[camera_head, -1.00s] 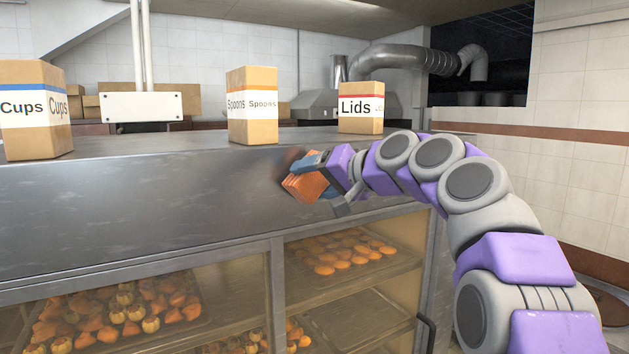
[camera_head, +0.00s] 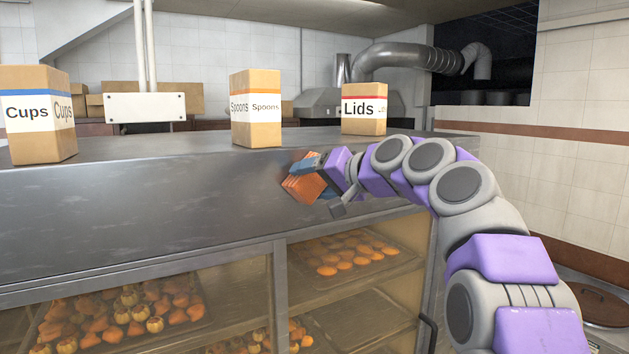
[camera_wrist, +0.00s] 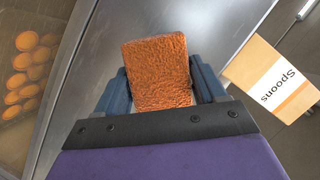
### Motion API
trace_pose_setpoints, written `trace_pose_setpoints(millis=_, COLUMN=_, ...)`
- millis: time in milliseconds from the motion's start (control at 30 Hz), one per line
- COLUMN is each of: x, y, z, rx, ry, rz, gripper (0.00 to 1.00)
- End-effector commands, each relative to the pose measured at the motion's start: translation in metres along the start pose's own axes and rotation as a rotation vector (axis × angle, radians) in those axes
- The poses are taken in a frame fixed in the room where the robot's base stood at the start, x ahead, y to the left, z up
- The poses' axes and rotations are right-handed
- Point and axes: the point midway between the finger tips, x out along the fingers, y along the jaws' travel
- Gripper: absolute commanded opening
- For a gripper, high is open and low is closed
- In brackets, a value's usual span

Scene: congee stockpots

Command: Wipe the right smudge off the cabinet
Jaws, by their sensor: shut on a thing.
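My gripper (camera_head: 312,178) is shut on an orange sponge (camera_head: 302,187), which shows between the blue fingers in the wrist view (camera_wrist: 157,73). The sponge is at the grey metal front of the cabinet (camera_head: 130,222), below the Spoons box, and appears to touch it. A faint brownish patch of the smudge (camera_head: 287,164) shows at the sponge's upper left edge. The rest of that spot is hidden behind the sponge and gripper. In the wrist view the metal panel (camera_wrist: 215,35) lies beyond the sponge, and no smudge is clear there.
On the cabinet top stand a Cups box (camera_head: 38,115), a Spoons box (camera_head: 256,108) and a Lids box (camera_head: 364,108). Below the panel, glass doors show trays of pastries (camera_head: 130,310). A dark door handle (camera_head: 428,333) is at the lower right.

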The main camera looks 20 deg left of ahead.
Motion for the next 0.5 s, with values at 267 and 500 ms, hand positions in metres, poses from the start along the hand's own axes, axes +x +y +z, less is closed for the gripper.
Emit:
trace_pose_setpoints(millis=267, x=0.001, y=0.002, z=-0.003, rx=0.001, ry=0.000, rz=0.000, gripper=0.46)
trace_pose_setpoints(millis=500, x=-0.005, y=0.015, z=-0.015, rx=0.003, ry=-0.001, rz=0.001, gripper=0.46)
